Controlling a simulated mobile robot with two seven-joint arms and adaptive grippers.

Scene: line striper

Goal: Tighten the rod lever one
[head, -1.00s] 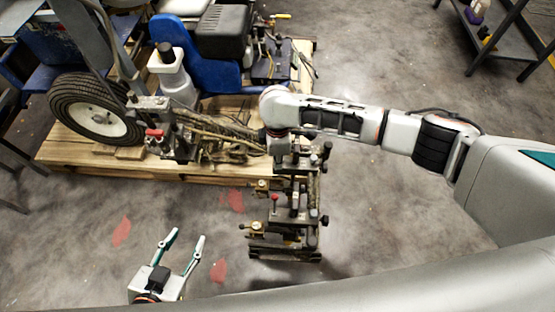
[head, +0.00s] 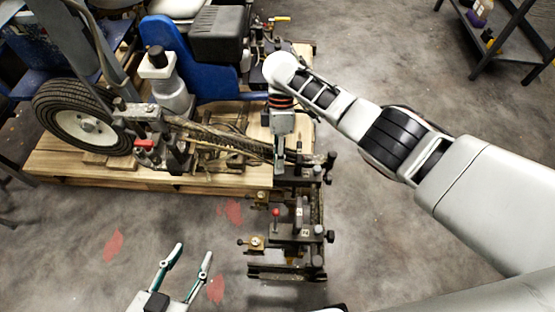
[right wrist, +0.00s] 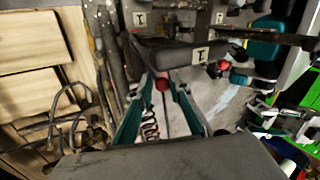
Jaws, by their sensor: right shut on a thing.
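The line striper's rod and clamp assembly (head: 300,230) extends from the pallet toward the bottom of the head view, with several small knobs and levers. My right gripper (head: 280,167) points down at the upper end of this assembly. Which numbered lever this is cannot be read. My left gripper (head: 187,258) is open and empty above the floor.
The striper's wheel (head: 85,118) and blue body (head: 170,40) rest on a wooden pallet (head: 70,170). A dark shelf (head: 510,45) stands at the upper right. The concrete floor right of the assembly is clear.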

